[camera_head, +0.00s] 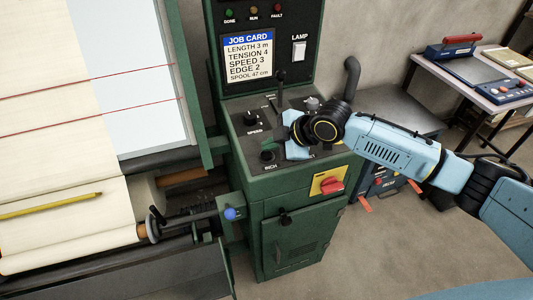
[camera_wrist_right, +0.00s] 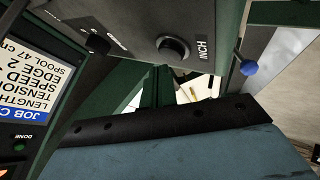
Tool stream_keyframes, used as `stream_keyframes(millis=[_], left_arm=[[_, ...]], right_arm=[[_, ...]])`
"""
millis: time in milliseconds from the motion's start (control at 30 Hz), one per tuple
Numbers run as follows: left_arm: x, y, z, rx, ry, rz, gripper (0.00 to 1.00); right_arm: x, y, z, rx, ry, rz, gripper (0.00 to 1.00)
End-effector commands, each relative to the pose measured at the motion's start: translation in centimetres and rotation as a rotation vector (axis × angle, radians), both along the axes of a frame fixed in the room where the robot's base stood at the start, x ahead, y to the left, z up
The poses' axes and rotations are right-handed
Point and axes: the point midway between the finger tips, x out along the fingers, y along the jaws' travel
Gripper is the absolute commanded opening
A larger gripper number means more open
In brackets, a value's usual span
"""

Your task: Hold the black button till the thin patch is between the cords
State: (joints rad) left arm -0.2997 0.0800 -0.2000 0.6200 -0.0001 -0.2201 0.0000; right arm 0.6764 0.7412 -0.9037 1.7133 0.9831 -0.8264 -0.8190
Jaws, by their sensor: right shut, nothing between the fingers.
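The black button (camera_head: 268,156) marked INCH is on the sloped panel of the green machine cabinet. It shows as a round black knob in the right wrist view (camera_wrist_right: 173,48). My right gripper (camera_head: 294,148) is over the right part of that panel, to the right of the button. It is shut and empty, and appears apart from the button. Two thin red cords (camera_head: 95,82) cross the cream cloth (camera_head: 60,150) and the pale lit panel (camera_head: 140,60) at the left. I cannot make out a thin patch in the cloth. My left gripper is not in view.
A black lever (camera_head: 280,88) and the SPEED knob (camera_head: 251,118) stand close to my right gripper. A red switch (camera_head: 331,185) is on the cabinet front. A yellow pencil-like stick (camera_head: 50,206) lies on the cloth. A side table (camera_head: 490,85) is at the right.

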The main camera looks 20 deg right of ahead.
Motion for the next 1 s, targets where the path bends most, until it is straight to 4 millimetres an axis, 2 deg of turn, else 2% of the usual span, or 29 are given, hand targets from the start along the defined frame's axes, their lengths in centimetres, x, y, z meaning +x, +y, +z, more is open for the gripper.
stream_keyframes(millis=[200, 1000], left_arm=[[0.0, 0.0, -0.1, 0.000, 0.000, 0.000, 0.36], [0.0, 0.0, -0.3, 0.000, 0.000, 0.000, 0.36]], right_arm=[[0.0, 0.0, -0.7, 0.000, 0.000, 0.000, 0.00], [0.0, 0.0, -1.3, 0.000, 0.001, 0.001, 0.00]])
